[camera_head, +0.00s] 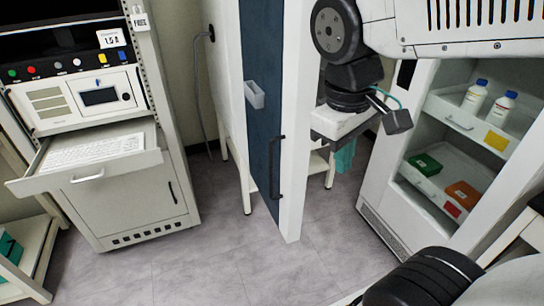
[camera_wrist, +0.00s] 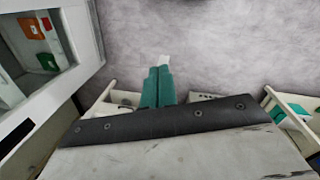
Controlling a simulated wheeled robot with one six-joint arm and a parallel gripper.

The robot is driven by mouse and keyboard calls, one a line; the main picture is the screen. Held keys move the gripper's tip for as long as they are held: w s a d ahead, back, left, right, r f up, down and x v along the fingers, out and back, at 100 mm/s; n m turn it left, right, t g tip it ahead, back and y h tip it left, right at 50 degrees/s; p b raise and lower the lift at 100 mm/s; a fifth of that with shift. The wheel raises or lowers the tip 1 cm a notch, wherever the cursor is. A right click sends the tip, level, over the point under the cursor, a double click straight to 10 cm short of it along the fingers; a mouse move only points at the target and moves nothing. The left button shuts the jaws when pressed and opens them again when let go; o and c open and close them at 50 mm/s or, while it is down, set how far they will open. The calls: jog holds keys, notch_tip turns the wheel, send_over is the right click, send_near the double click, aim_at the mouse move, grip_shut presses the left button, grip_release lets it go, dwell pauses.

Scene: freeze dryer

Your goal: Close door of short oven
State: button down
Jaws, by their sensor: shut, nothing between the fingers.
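No oven is clearly recognisable, and I cannot tell which body is the short oven. A tall dark blue door panel (camera_head: 262,100) with a black bar handle (camera_head: 276,168) and a thick white edge stands upright in the middle of the head view. My gripper (camera_head: 345,158) hangs pointing down just right of that panel, apart from its handle and partly hidden by my wrist. Its teal fingers (camera_wrist: 158,84) are together and empty in the wrist view, above the floor.
A white open-fronted cabinet (camera_head: 385,213) with bottles and boxes on shelves stands right; its shelves also show in the wrist view (camera_wrist: 57,42). A grey rack (camera_head: 125,195) with its keyboard drawer (camera_head: 85,175) pulled out stands left. Grey floor (camera_head: 200,260) is clear between them.

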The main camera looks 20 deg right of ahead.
jog(key=w+a+f+n+h, duration=0.35)
jog(key=w+a+n, duration=0.35)
jog(key=w, duration=0.3)
jog(key=w+a+f+n+h, duration=0.2)
jog(key=w+a+n+h, duration=0.2)
jog(key=w+a+n, duration=0.4)
send_near(290, 159)
notch_tip(290, 159, down, 4)
jog(key=d, duration=0.2)
jog(key=shift+d+f, duration=0.15)
jog(key=shift+d, duration=0.85)
